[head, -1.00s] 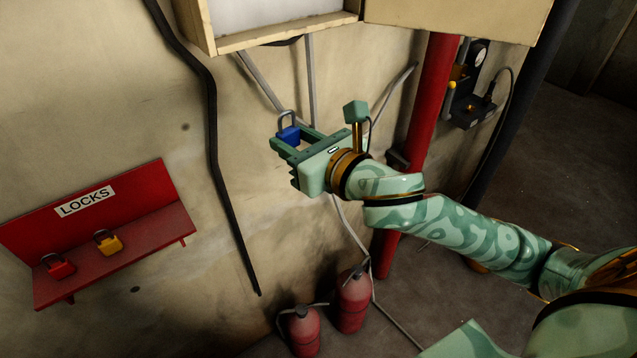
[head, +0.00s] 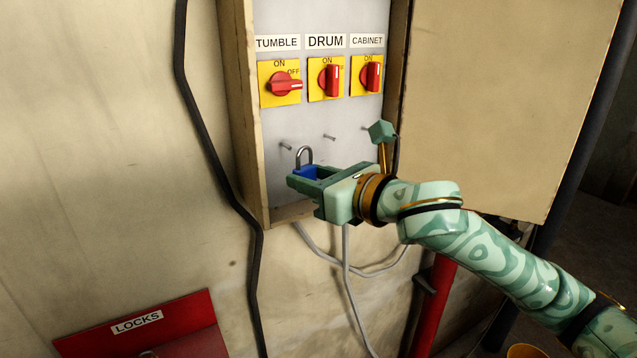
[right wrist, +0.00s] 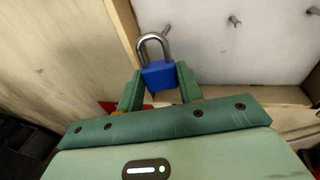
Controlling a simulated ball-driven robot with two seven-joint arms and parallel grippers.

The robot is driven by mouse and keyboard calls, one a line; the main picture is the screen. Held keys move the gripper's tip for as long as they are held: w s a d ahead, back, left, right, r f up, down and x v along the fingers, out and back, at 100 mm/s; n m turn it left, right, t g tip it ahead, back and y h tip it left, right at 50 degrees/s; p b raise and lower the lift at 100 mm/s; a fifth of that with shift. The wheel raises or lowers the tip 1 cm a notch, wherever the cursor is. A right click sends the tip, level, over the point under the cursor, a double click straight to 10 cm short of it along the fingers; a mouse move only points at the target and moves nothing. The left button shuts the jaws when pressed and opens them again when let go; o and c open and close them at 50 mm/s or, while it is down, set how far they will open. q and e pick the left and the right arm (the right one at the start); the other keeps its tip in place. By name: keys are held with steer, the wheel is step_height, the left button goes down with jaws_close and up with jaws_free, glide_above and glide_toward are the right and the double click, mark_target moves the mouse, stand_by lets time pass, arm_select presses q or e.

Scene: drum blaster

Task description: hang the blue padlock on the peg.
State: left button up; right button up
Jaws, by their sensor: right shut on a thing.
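The blue padlock (head: 308,172) is upright between the fingers of my right gripper (head: 306,177), with its grey shackle pointing up. It also shows in the right wrist view (right wrist: 159,75), where the shackle top looks close to the peg below the TUMBLE switch. That peg (head: 286,147) sticks out of the grey panel, just up and left of the shackle in the head view. I cannot tell whether shackle and peg touch; the padlock still rests in the grip. Two more pegs show below DRUM (head: 330,137) and CABINET (head: 365,129). My left gripper is not in view.
The panel sits in a wooden cabinet (head: 243,140) with a raised frame and an open door (head: 480,110) at right. The TUMBLE switch (head: 283,86) has its handle sideways; the other two handles are upright. A red LOCKS shelf (head: 180,325) is at lower left.

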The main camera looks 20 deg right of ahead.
mark_target(280, 164)
steer(key=shift+w+a+f, duration=0.1)
steer(key=shift+w+a, duration=0.05)
steer(key=shift+w, duration=0.75)
steer(key=shift+w+a+f, duration=0.1)
steer(key=shift+w+a, duration=0.1)
steer(key=shift+w, duration=0.7)
steer(key=shift+w+a+f, duration=0.1)
steer(key=shift+w+a, duration=0.05)
steer(key=shift+w, duration=0.75)
steer(key=shift+w+f, duration=0.2)
steer(key=shift+w, duration=0.4)
steer(key=shift+a, duration=0.1)
steer(key=o, duration=0.9)
steer(key=shift+s, duration=0.1)
steer(key=shift+o, duration=0.2)
steer(key=shift+s+a+r, duration=0.1)
steer(key=shift+a, duration=0.05)
steer(key=shift+d, duration=0.2)
steer(key=shift+a, duration=0.1)
